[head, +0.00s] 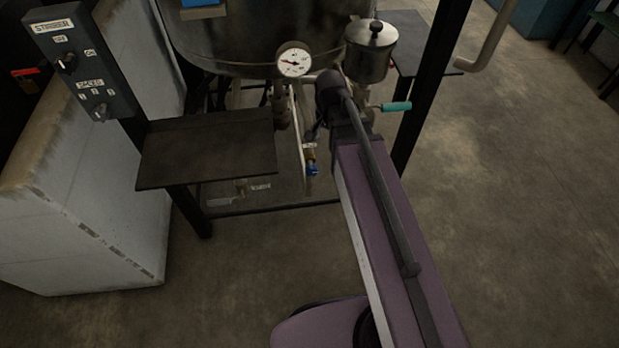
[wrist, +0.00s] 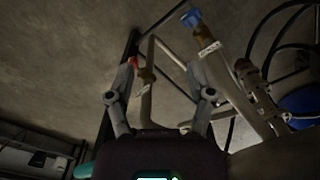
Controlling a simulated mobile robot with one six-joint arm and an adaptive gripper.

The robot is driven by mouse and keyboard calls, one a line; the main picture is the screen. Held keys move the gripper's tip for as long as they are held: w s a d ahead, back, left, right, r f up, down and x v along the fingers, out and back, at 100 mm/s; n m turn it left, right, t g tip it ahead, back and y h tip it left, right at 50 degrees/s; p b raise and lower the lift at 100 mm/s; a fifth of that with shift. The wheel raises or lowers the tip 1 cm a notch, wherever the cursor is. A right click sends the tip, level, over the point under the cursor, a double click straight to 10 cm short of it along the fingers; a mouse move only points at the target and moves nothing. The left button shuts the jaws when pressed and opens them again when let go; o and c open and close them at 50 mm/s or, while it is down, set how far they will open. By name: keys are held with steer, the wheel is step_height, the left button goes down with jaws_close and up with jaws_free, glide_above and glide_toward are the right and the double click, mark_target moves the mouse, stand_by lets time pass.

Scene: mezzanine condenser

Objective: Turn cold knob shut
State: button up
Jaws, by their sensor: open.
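A small blue knob (head: 313,169) sits on a brass valve at the lower end of a thin pipe below the vessel. In the wrist view the blue knob (wrist: 190,17) is at the top, beyond and right of the fingers, with a white tag beside its brass fitting. The tag is too small to read. My gripper (wrist: 160,75) is open, with nothing held between its fingers. A red knob (wrist: 133,63) on another brass fitting shows close to the left fingertip; I cannot tell whether they touch. In the head view my arm hides the fingers.
A steel vessel (head: 240,40) with a pressure gauge (head: 293,60) stands above the pipes. A dark shelf (head: 208,150) juts out at left, below a switch panel (head: 80,60). A teal handle (head: 396,106) sticks out right of my arm.

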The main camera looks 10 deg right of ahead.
mark_target(310, 166)
steer(key=shift+w+a+f+m+b, duration=0.6)
steer(key=shift+w+f+m+b, duration=1)
steer(key=shift+f+b, duration=0.75)
steer(key=shift+w+a+f+m+b, duration=0.65)
steer(key=shift+w+f+m+b, duration=0.5)
steer(key=shift+f+m+b, duration=1.1)
steer(key=shift+w+a+f+m+b, duration=0.6)
steer(key=shift+w+f+m+b, duration=0.8)
steer(key=shift+f+b, duration=0.95)
steer(key=shift+f, duration=0.5)
step_height(310, 166, down, 12)
steer(key=b, duration=1.1)
steer(key=shift+r, duration=0.15)
jaws_close()
